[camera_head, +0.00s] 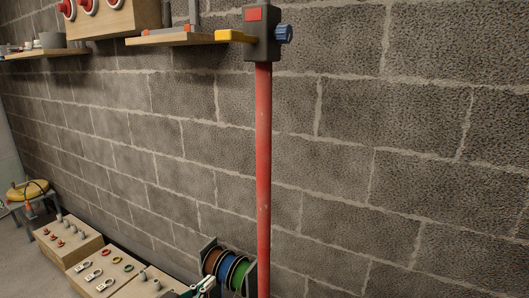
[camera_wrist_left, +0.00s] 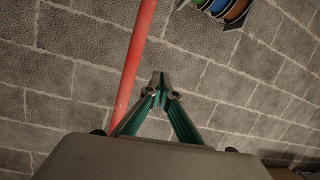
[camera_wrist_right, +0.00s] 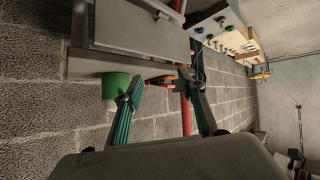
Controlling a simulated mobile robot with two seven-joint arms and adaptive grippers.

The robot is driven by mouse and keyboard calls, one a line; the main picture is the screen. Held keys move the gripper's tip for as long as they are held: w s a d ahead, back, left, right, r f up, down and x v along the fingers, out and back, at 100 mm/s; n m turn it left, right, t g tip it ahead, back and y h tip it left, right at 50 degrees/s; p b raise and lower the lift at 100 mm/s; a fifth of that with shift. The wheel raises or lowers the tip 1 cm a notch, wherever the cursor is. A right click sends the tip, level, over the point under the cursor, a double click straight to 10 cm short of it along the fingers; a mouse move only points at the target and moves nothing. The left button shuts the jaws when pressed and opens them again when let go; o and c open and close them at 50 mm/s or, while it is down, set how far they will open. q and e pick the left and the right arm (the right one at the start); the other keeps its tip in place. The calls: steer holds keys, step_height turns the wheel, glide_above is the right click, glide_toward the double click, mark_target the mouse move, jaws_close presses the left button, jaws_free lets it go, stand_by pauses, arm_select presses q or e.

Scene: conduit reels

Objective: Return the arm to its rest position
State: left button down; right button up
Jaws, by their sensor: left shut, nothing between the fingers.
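My left gripper (camera_head: 205,284) shows at the bottom edge of the head view, in front of the conduit reels (camera_head: 229,269) with brown, blue and green windings. In the left wrist view its fingertips (camera_wrist_left: 160,86) meet with nothing between them. The reels (camera_wrist_left: 229,8) show there at the top, apart from the fingers. My right gripper (camera_wrist_right: 166,88) is outside the head view; in its wrist view the fingers are spread, with empty space between them.
A red vertical pipe (camera_head: 263,170) with a dark box (camera_head: 262,33) on top stands by the block wall. Wooden boxes with small fittings (camera_head: 105,270) and a stool (camera_head: 37,192) are at lower left. A green cylinder (camera_wrist_right: 115,86) appears near one right finger.

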arm_select(q)
steer(key=s+a+f+g+y, duration=0.1)
steer(key=s+a+f, duration=0.1)
steer(key=s+f, duration=0.9)
steer(key=s+a+f+m+g+y, duration=0.1)
steer(key=s+a+f+g+y, duration=0.1)
steer(key=s+f, duration=1)
steer(key=shift+s+a+f, duration=0.2)
steer(key=shift+a+f, duration=0.4)
steer(key=shift+a, duration=0.1)
